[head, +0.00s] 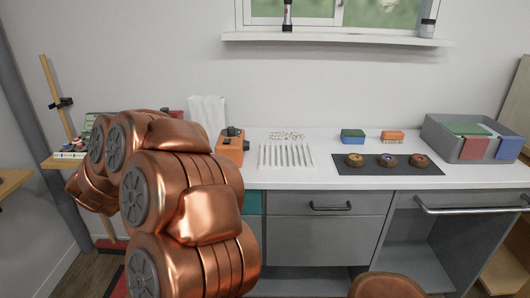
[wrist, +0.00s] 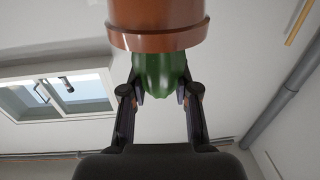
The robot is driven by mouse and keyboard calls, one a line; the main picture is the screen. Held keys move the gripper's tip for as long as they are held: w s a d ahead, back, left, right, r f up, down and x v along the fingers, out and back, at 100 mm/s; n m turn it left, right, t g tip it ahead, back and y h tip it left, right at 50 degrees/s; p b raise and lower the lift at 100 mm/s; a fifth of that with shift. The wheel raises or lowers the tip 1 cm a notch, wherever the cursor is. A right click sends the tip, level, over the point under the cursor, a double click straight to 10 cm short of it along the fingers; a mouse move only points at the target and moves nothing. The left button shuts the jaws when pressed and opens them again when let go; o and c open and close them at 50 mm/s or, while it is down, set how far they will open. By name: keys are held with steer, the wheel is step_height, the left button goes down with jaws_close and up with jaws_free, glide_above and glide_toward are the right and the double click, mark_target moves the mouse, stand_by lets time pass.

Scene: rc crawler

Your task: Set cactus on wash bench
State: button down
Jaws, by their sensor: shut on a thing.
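In the wrist view my gripper (wrist: 160,97) is shut on the green cactus (wrist: 158,70), one finger on each side of it. The cactus's terracotta pot (wrist: 158,28) shows beyond it at the top of the picture. The wrist view shows the ceiling and a window behind, so no bench surface shows there. In the head view my copper arm covers the left side, and the gripper and cactus are hidden. The wash bench may be the white counter (head: 340,178) along the wall; I cannot tell for certain.
On the counter stand an orange device (head: 231,147), a white ribbed rack (head: 287,155), a blue-green sponge (head: 352,136), an orange sponge (head: 392,137), a dark mat (head: 376,170) with three round brown items, and a grey bin (head: 455,149).

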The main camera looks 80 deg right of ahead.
steer(key=s+d+f+m+g+b, duration=0.1)
steer(key=s+d+m+g, duration=0.2)
steer(key=s, duration=0.7)
steer(key=s+f+m+g+b, duration=0.1)
steer(key=s+m+g+b, duration=0.15)
steer(key=s+g, duration=0.6)
steer(key=w+d+f+t, duration=0.3)
steer(key=w+d+f, duration=0.2)
steer(key=w+d, duration=0.4)
steer(key=shift+w+d, duration=0.2)
steer(key=shift+d, duration=1)
steer(key=c, duration=0.9)
jaws_free()
steer(key=shift+f, duration=0.15)
steer(key=shift+o, duration=0.2)
steer(key=v, duration=1.2)
steer(key=shift+r+p, duration=0.3)
steer(key=shift+p, duration=0.05)
